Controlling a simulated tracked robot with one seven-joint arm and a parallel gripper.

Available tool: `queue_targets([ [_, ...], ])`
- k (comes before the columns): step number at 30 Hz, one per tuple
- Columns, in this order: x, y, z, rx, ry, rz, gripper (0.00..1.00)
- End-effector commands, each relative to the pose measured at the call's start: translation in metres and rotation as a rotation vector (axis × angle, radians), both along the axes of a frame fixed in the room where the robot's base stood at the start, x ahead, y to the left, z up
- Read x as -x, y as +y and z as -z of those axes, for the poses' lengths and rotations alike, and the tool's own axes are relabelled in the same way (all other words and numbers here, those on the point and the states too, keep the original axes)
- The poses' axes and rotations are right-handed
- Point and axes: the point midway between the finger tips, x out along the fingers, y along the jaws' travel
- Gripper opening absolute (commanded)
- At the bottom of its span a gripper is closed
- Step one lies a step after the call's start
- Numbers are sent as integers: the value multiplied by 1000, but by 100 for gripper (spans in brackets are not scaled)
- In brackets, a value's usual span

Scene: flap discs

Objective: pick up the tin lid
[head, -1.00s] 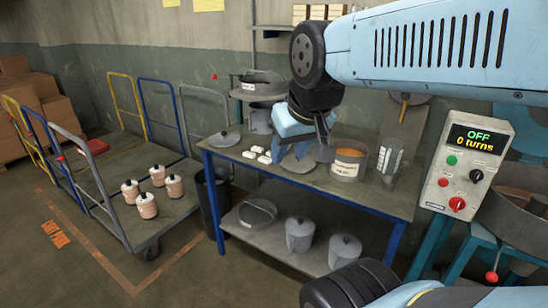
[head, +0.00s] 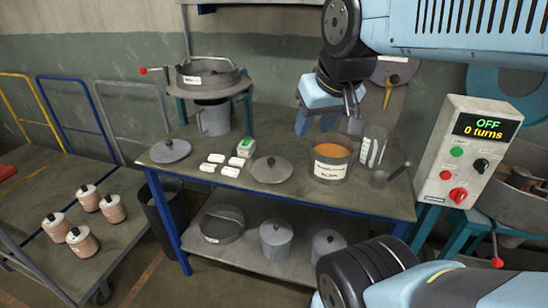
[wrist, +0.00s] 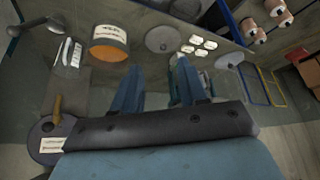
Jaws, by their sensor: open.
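Two round grey lids with dark knobs lie on the workbench: one lid (head: 271,171) left of the open tin, another (head: 171,151) at the bench's left end. I cannot tell by marking which is the tin's own. The open tin (head: 332,170) has a pale label and orange contents. In the wrist view, the nearer lid (wrist: 163,40) lies beyond the fingertips, roughly in line with the gap, and the other lid (wrist: 229,61) is to the right. My gripper (wrist: 157,66) is open and empty, above and behind the bench top, apart from both lids.
Several white blocks (head: 216,158) lie between the lids. A sieve machine (head: 212,78) stands behind. The control box (head: 467,150) reads OFF, 0 turns.

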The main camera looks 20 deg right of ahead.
Motion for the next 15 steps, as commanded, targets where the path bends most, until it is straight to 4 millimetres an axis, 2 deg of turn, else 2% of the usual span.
queue_targets([
  [9,0,0,0,0,0,-1,43],
  [15,-7,0,0,12,11,-15,60],
])
